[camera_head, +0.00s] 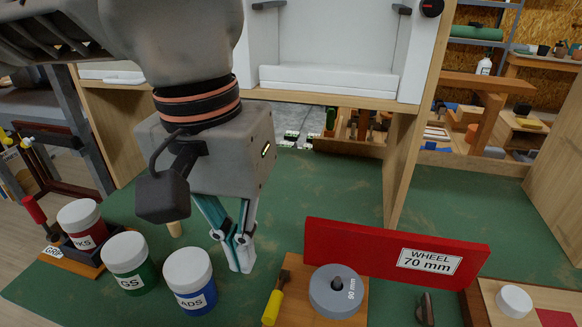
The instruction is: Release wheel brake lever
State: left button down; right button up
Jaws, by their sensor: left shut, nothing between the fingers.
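A grey disc wheel (330,298) marked 90 mm sits on a wooden block (295,265) with a dark hub in its middle. A lever with a yellow handle (272,306) and a dark metal upper part stands tilted at the block's left side; I cannot tell for certain that it is the brake lever. My left gripper (243,264) points down, shut and empty, over the green bench top. It is left of the lever and apart from it, behind the blue jar. My right gripper is not in view.
A red panel (340,240) labelled WHEEL 70 mm stands behind the wheel. White-lidded jars, red (82,226), green (131,265) and blue (190,282), stand left of the gripper. A red-handled tool (35,210) is at far left. Green bench (455,215) is clear at right.

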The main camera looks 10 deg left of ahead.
aim_at(269, 318)
jog(key=k, duration=1.5)
